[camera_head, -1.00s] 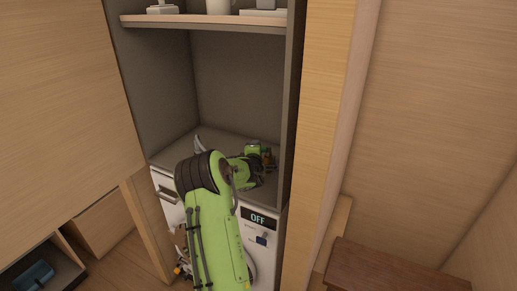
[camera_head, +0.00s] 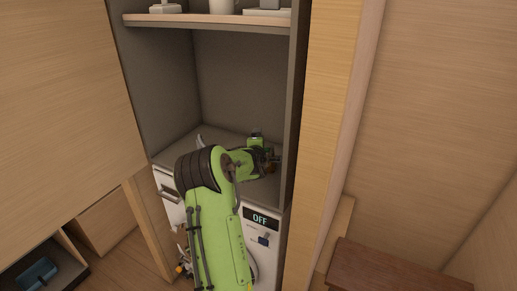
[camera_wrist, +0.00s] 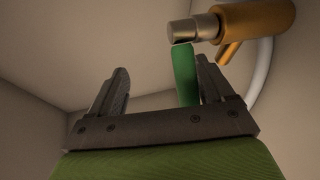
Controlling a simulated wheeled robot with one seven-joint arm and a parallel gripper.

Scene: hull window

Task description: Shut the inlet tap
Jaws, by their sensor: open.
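The inlet tap shows in the wrist view as a brass body (camera_wrist: 258,20) with a silver stem (camera_wrist: 190,30) and a green lever (camera_wrist: 185,72) hanging down from the stem. My gripper (camera_wrist: 162,68) is open. The lever appears between its two fingers, close to the right one, with clear space to the left finger. I cannot tell whether they touch. The lever's lower end is hidden behind the gripper's crossbar. In the head view my gripper (camera_head: 269,160) is at the right rear of the washer top, and the arm hides most of the tap.
A pale hose (camera_wrist: 262,78) curves down behind the tap. The washing machine (camera_head: 262,243) reads OFF and stands in a narrow niche. The niche's right wall (camera_head: 295,110) is close to my gripper. A shelf (camera_head: 205,20) with a few items spans above. A brown bench (camera_head: 385,270) stands at right.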

